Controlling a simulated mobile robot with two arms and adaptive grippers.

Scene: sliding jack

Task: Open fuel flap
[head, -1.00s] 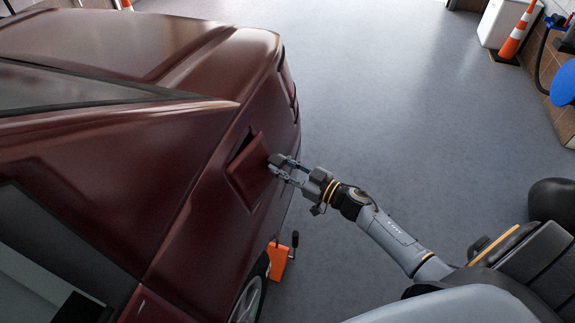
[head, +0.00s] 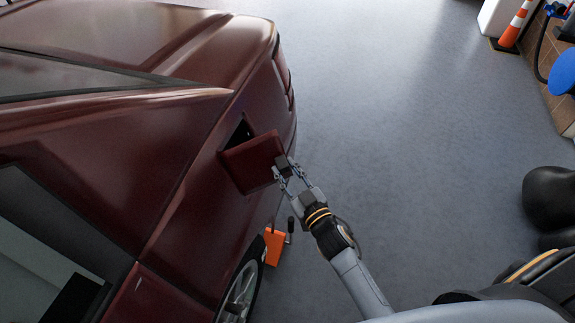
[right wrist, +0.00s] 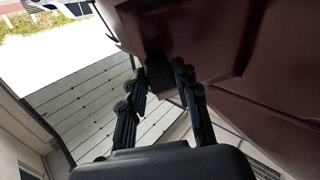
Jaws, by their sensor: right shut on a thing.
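The fuel flap (head: 250,162) is a dark red panel on the side of a dark red car (head: 190,175). It stands swung out from the body, partly open, with a dark recess (head: 240,132) showing behind it. My right gripper (head: 284,169) is shut on the flap's outer edge at its right side. In the right wrist view my right gripper's fingers (right wrist: 160,88) reach to the flap's edge, where a dark area hides the exact contact. My left gripper is not in view.
An orange jack (head: 274,246) stands on the floor by the car's wheel (head: 238,292). An orange and white cone (head: 514,25) and a blue round thing (head: 564,73) are at the far right.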

